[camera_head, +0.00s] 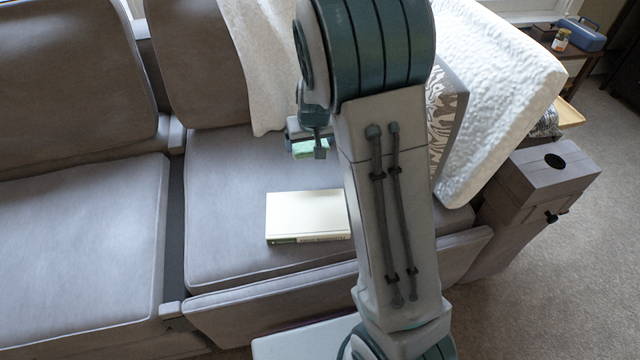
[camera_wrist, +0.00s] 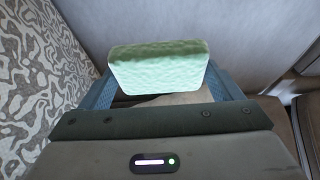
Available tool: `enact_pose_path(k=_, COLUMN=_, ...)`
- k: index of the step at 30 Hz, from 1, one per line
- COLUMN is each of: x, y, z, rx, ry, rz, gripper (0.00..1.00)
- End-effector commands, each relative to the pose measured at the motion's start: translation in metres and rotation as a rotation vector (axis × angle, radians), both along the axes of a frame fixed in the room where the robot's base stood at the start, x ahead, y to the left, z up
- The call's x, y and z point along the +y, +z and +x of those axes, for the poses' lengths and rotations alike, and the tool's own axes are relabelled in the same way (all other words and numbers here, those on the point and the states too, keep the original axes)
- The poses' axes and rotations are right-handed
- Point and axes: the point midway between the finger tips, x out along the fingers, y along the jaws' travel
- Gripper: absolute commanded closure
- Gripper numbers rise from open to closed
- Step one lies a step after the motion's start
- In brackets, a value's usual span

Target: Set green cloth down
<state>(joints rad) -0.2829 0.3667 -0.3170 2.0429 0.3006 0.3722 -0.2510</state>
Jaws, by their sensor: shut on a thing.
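The green cloth (camera_wrist: 158,66) is a pale green, folded block with a bumpy surface. In the wrist view it sits between the two blue-grey fingers of my gripper (camera_wrist: 160,85), which is shut on it. In the head view only a small part of the green cloth (camera_head: 303,149) shows beside my gripper (camera_head: 306,147), above the back part of the right seat cushion (camera_head: 230,180). My arm hides the rest. I cannot tell whether the cloth touches the sofa.
A white book (camera_head: 305,215) lies on the right seat cushion, near its front. A cream throw (camera_head: 262,60) hangs over the backrest. The left seat cushion (camera_head: 75,240) is clear.

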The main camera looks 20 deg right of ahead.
Motion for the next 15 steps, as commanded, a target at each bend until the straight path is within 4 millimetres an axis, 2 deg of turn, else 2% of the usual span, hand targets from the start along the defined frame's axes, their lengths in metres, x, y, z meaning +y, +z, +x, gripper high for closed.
enact_pose_path(k=6, x=0.001, y=-0.012, z=0.001, rx=0.001, ry=0.001, rz=0.001, gripper=0.4)
enact_pose_path(k=15, x=0.0, y=-0.057, z=0.001, rx=0.002, ry=-0.001, rz=0.001, gripper=0.4)
